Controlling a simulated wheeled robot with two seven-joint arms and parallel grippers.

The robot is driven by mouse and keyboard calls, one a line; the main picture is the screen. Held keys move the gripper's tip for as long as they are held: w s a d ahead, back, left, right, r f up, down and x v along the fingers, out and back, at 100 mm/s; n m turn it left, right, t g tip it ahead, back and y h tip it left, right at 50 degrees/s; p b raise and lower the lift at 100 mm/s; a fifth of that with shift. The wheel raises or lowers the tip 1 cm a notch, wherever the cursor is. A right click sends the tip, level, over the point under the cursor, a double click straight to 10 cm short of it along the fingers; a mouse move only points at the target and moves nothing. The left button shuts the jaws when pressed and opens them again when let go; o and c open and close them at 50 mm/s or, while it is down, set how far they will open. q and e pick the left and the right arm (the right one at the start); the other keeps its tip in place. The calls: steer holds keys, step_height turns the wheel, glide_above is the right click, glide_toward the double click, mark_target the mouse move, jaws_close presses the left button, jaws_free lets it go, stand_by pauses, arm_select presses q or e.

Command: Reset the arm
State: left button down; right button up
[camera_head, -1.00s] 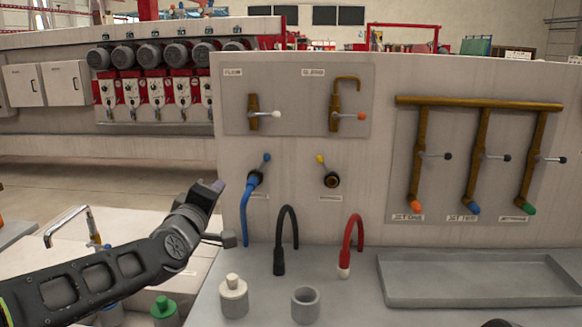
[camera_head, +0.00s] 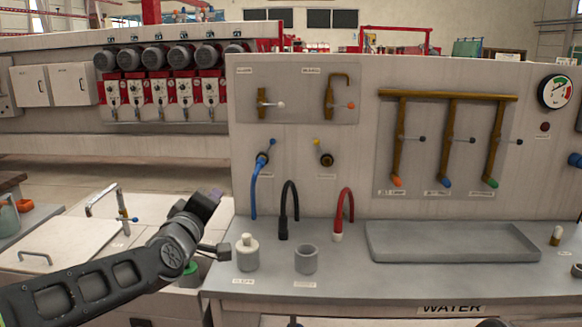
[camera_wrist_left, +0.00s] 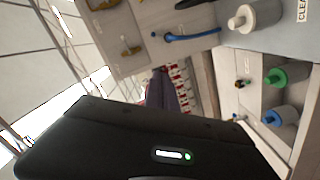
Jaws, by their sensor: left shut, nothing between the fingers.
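My left arm comes in from the lower left in the head view. Its gripper (camera_head: 212,196) is shut and empty, held up in front of the left edge of the panel, pointing away. In the left wrist view the purple-grey fingers (camera_wrist_left: 160,90) show past the black gripper body, with nothing between them. My right gripper is not in view; a small dark shape shows at the bottom edge of the head view.
Right of the gripper stand a white bottle (camera_head: 247,253) and a grey cup (camera_head: 306,260) on the grey counter. Blue (camera_head: 256,185), black (camera_head: 290,205) and red (camera_head: 343,210) hoses are behind. A grey tray (camera_head: 452,243) lies right. A green-capped bottle (camera_head: 191,270) is below the wrist.

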arm_select(q)
steer(key=s+d+f+m+g, duration=0.2)
steer(key=s+f+g, duration=0.15)
steer(key=f, duration=0.95)
steer(key=s+d+f+m+g+h, duration=0.15)
steer(key=s+f, duration=0.25)
steer(key=f, duration=0.9)
steer(key=s+d+f+m+g, duration=0.3)
steer(key=s+f+g, duration=0.1)
steer(key=f, duration=0.9)
steer(key=s+d+f+m+g+p, duration=0.1)
steer(key=s+f+g, duration=0.3)
steer(key=s+f, duration=0.6)
steer(key=s+d+f+g, duration=0.1)
steer(key=s+f+g, duration=0.2)
steer(key=s+f, duration=0.7)
steer(key=s, duration=0.7)
steer(key=shift+s+d+m+g+p, duration=0.25)
steer(key=shift+d+m+g+p, duration=0.1)
steer(key=shift+d+g+p, duration=0.05)
steer(key=shift+h, duration=0.25)
